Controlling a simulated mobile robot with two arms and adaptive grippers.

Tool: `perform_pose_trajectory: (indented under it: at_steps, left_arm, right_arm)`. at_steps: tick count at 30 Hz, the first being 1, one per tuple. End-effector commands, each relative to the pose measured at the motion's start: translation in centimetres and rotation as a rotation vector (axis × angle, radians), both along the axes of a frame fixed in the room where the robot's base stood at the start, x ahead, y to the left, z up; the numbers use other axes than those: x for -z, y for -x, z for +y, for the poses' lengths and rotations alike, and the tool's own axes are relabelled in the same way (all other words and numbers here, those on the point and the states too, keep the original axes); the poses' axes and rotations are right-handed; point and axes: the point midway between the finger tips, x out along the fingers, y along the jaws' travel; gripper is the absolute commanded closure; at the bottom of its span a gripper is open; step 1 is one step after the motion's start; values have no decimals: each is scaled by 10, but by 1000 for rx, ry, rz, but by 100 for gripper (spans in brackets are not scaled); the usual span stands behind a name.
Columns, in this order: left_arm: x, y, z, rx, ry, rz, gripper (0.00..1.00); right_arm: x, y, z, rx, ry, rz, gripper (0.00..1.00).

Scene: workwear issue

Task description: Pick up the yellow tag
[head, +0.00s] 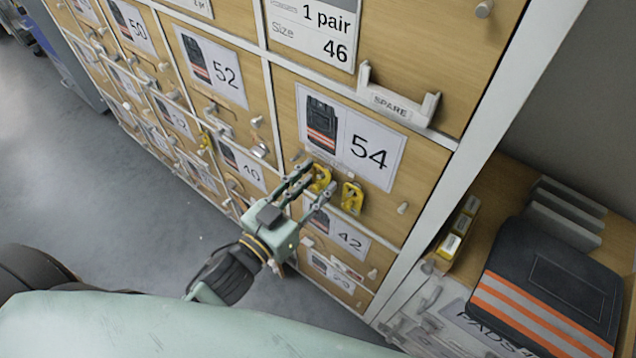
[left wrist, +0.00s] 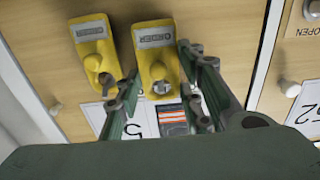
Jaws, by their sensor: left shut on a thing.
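Two yellow tags hang side by side on the drawer front marked 54, below its label. The left one in the head view, the yellow tag (head: 321,175), sits between the fingers of my left gripper (head: 315,180). My left gripper is shut on it, and the fingers partly cover it. The same tag shows in the left wrist view (left wrist: 155,42), with one finger on each side. The second yellow tag (head: 352,198) hangs free just to the right; it is also in the left wrist view (left wrist: 94,46). My right gripper is in neither view.
Rows of labelled wooden drawers with small knobs surround the tags. A holder marked SPARE (head: 396,101) juts out above the 54 label (head: 350,137). At right, a shelf holds a folded dark garment with orange stripes (head: 545,290) and small yellow boxes (head: 458,232). Grey floor is open at left.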

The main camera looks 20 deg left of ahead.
Motion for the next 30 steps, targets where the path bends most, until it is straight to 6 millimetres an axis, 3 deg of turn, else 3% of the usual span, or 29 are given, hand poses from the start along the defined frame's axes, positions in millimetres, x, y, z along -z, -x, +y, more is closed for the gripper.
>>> perform_pose_trajectory:
  at_steps: [18, 24, 30]
  left_arm:
    - [2, 131, 47, -1, 0, 4, 78]
    - [1, 152, 55, -1, -1, 2, 78]
    - [0, 159, 58, -1, -1, -1, 78]
  right_arm:
    - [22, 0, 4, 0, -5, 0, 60]
    - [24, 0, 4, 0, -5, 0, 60]
    - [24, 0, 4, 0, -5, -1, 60]
